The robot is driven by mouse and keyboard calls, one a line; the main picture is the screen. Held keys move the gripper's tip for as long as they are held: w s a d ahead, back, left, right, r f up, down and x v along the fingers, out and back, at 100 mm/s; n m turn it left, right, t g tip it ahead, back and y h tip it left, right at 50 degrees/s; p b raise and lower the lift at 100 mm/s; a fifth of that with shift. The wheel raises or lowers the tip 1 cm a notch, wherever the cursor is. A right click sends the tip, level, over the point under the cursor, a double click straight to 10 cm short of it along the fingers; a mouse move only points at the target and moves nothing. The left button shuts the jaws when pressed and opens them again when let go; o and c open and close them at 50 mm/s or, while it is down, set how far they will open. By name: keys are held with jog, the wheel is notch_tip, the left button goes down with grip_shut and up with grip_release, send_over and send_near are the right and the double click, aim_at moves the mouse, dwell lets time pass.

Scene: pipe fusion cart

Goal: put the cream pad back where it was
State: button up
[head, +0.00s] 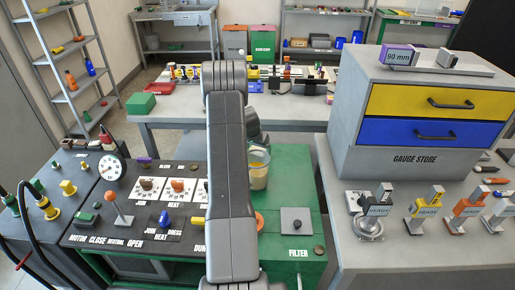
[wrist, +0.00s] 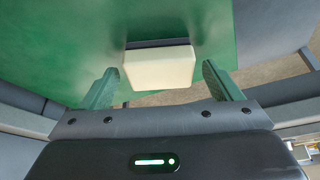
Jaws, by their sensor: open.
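The cream pad (wrist: 158,68) is a pale block in the wrist view, with a dark strip (wrist: 158,43) along its far edge, against a green surface (wrist: 210,25). My gripper (wrist: 159,75) is open, with one green finger on each side of the pad. A gap shows between the pad and each finger, so they look apart. How far the pad is above or on the green surface cannot be told.
A filter plate (head: 297,221) lies on the cart's right part. Control panel knobs and a lever (head: 116,208) are at left. The gauge store (head: 420,115) and several gauges stand on the right bench.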

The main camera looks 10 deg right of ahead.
jog(key=b+v, duration=0.2)
jog(key=v, duration=1)
jog(key=shift+r, duration=0.1)
jog(key=p+x, duration=0.2)
jog(key=x, duration=1)
dwell(0.3)
